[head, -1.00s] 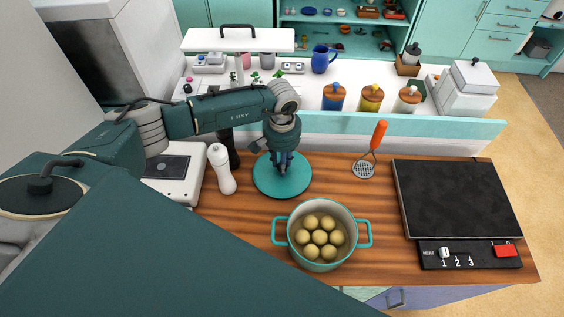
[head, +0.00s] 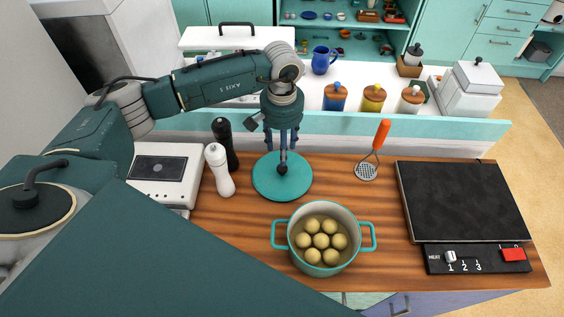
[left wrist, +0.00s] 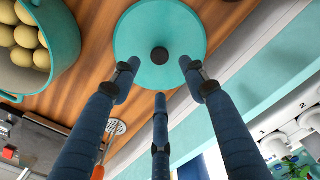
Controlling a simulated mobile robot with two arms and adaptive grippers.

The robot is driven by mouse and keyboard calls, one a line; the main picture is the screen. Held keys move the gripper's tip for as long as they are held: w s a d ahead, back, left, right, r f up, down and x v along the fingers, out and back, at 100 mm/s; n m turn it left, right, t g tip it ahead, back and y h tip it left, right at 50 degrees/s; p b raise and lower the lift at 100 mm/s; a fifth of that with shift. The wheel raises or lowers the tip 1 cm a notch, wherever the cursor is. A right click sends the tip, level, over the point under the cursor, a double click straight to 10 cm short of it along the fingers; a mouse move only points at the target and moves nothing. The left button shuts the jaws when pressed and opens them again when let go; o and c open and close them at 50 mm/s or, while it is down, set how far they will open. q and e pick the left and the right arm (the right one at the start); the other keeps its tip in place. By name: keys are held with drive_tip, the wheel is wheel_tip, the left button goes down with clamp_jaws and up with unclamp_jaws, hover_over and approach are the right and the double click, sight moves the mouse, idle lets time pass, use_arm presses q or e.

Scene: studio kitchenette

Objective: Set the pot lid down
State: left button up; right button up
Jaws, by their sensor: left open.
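The pot lid (head: 265,187) is a flat teal disc with a dark round knob (head: 282,169). It lies flat on the wooden counter, behind and left of the pot. It also shows in the left wrist view (left wrist: 185,30), with its knob (left wrist: 160,54) uncovered. My left gripper (head: 283,145) points down above the lid, its three blue fingers spread and empty. In the left wrist view the fingertips (left wrist: 160,75) stand apart around the knob's line, with nothing between them. The teal pot (head: 323,279) stands uncovered with several round yellowish balls inside. My right gripper is not in view.
White (head: 218,172) and black (head: 225,143) mills stand close left of the lid. An orange-handled masher (head: 378,143) is to its right. A black hotplate (head: 462,202) fills the right side. A raised teal ledge (head: 440,130) runs behind the counter.

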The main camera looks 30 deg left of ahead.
use_arm(q)
wheel_tip(320, 180, up, 4)
drive_tip(key=shift+f+b, duration=0.1)
drive_tip(key=shift+b, duration=0.35)
